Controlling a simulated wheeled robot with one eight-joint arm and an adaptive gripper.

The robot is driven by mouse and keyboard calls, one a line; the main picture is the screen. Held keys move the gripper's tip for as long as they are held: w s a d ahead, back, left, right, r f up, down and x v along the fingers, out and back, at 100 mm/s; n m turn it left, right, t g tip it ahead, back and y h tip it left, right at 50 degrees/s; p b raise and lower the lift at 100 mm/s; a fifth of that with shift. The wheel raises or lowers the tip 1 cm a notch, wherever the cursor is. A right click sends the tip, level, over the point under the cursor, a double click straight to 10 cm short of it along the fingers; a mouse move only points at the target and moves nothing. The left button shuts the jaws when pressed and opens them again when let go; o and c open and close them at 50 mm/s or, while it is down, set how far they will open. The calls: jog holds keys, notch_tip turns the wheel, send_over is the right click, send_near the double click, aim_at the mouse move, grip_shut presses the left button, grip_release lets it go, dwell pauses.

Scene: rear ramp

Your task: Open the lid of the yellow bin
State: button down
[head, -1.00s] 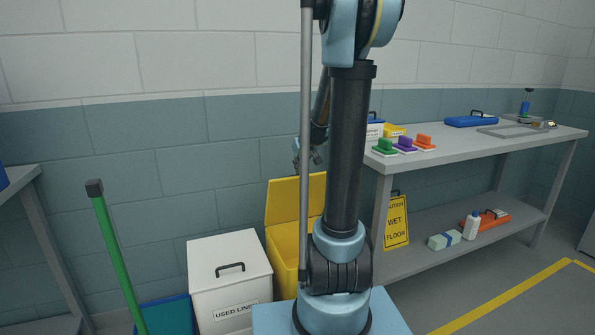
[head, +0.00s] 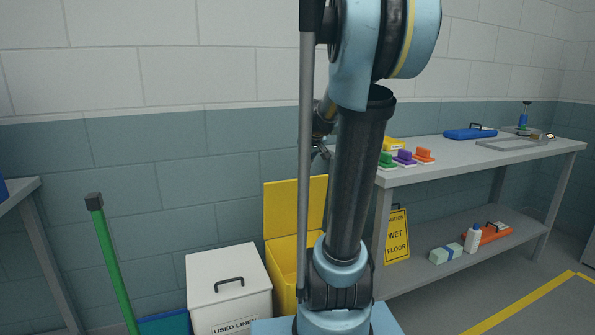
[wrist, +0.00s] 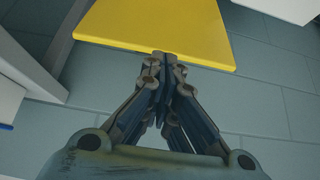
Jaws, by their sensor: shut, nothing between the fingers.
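The yellow bin (head: 283,258) stands against the wall in the head view, partly hidden behind my arm. Its yellow lid (head: 289,208) is raised and stands upright at the back of the bin, so the bin is open. My gripper (head: 319,154) is just above the lid's top edge in the head view, mostly hidden behind my arm and a grey pole. In the wrist view my gripper (wrist: 162,56) is shut and empty, its fingertips overlapping the edge of the yellow lid (wrist: 160,28). I cannot tell whether they touch it.
A white used-linen bin (head: 229,288) with a black handle stands left of the yellow bin. A grey workbench (head: 470,156) is at the right, with a yellow wet-floor sign (head: 397,236) by its leg. A green pole (head: 113,262) leans at the left.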

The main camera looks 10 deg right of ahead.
jog(key=s+a+f+g, duration=0.1)
jog(key=s+f, duration=0.4)
jog(key=s, duration=0.5)
jog(key=s+a+f+m+g, duration=0.1)
jog(key=s+f, duration=0.4)
jog(key=s, duration=0.5)
jog(key=s+a+f+g+h, duration=0.1)
jog(key=s+f, duration=0.4)
jog(key=s, duration=0.5)
jog(key=shift+s+f+m+g, duration=0.2)
jog(key=shift+s+m+g, duration=0.15)
jog(key=shift+g, duration=0.25)
jog(key=c, duration=2.2)
grip_release()
jog(key=shift+s+f, duration=0.2)
jog(key=shift+s, duration=0.05)
jog(key=o, duration=0.5)
jog(key=w+r+m+g, duration=0.1)
jog(key=w+r+m, duration=0.5)
jog(key=w+r, duration=0.7)
jog(key=w+r+m+g, duration=0.1)
jog(key=w+r+m, duration=0.65)
jog(key=w, duration=0.95)
jog(key=w+r+m, duration=0.3)
jog(key=w, duration=1)
jog(key=shift+g, duration=0.3)
jog(key=f, duration=1.7)
jog(key=shift+s+d+f, duration=0.2)
jog(key=shift+d, duration=0.15)
